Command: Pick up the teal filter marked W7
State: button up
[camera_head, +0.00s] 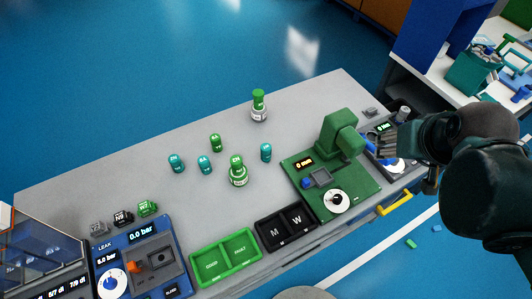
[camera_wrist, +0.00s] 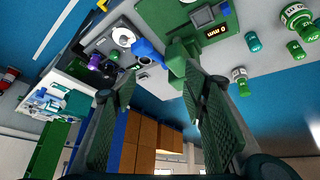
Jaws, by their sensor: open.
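Three small teal filters stand on the grey bench in the head view: one at the left (camera_head: 176,163), one in the middle (camera_head: 204,165) and one at the right (camera_head: 265,152). Their marks are too small to read, so I cannot tell which is W7. One teal filter also shows at the upper right of the wrist view (camera_wrist: 252,41). My gripper (camera_head: 386,145) is at the right end of the bench, beyond the green machine and well away from the filters. In the wrist view my gripper (camera_wrist: 160,72) is open, with nothing between its fingers.
A small green filter (camera_head: 215,142) and two green-capped bottles (camera_head: 238,173) (camera_head: 259,106) stand near the teal ones. The green machine (camera_head: 338,135) rises between them and my gripper. Black M/W trays (camera_head: 286,229), a green tray (camera_head: 226,259) and a blue leak tester (camera_head: 140,262) line the front.

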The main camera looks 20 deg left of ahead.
jog(key=w+a+f+n+g, duration=0.2)
jog(key=w+a+f+n, duration=0.15)
jog(key=w+a, duration=0.45)
jog(key=n+g+b, duration=0.3)
jog(key=n+g, duration=0.1)
jog(key=n, duration=0.7)
send_over(266, 147)
jog(key=f, duration=2.1)
jog(key=shift+w+d+f, duration=0.2)
jog(key=shift+d+f, duration=0.05)
jog(key=shift+s+a+f, duration=0.1)
jog(key=shift+a+f, duration=0.3)
jog(key=shift+f, duration=0.05)
jog(key=shift+f, duration=1.3)
